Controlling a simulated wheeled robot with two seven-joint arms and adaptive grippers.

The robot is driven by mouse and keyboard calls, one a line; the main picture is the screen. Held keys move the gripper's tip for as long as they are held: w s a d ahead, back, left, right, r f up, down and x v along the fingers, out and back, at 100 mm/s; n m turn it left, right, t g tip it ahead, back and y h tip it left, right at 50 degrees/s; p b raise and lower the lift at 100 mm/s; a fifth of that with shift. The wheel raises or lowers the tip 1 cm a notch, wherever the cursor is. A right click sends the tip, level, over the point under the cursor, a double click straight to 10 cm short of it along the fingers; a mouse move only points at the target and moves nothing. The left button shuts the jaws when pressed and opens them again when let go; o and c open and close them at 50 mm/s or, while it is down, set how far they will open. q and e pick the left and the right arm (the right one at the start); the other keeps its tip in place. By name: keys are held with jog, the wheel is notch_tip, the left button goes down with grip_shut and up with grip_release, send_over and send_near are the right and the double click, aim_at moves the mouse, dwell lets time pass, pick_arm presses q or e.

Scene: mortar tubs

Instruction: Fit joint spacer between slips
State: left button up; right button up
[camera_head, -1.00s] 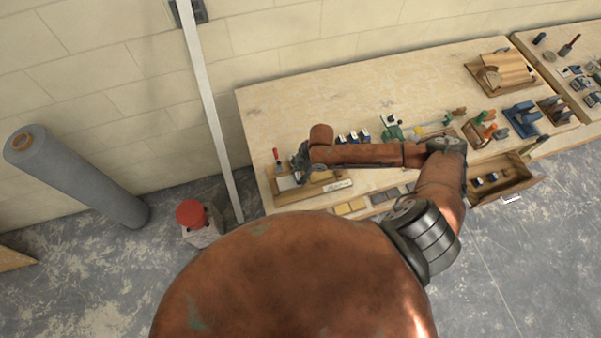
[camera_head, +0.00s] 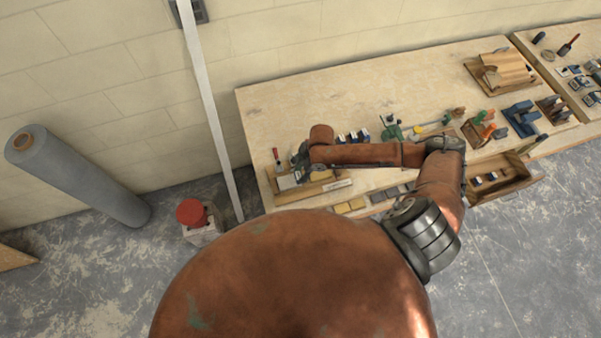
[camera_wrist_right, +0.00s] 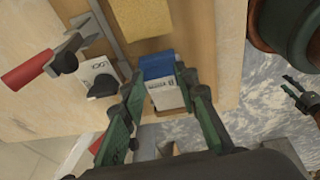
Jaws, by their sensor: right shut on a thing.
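In the right wrist view my right gripper (camera_wrist_right: 163,100) has its green fingers on both sides of a small block (camera_wrist_right: 168,95), blue on top with a white printed face. I take it for the joint spacer and cannot read its label clearly. It is at the edge of a wooden fixture (camera_wrist_right: 195,30); whether it touches the slips is unclear. A tan block (camera_wrist_right: 143,15) lies just beyond it. In the head view my right gripper (camera_head: 297,170) is over the bench's left end, partly hidden by its arm. My left gripper seems to show small at the wrist view's right edge (camera_wrist_right: 298,95).
An open wooden tray (camera_head: 515,181) is at the bench's front right. The back left of the bench (camera_head: 300,105) is clear.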

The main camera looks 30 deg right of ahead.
jog(key=o, duration=1.2)
jog(key=shift+c, duration=0.2)
jog(key=o, duration=0.5)
jog(key=shift+c, duration=0.2)
notch_tip(320, 180, up, 7)
jog(key=p, duration=0.7)
jog(key=shift+p, duration=0.4)
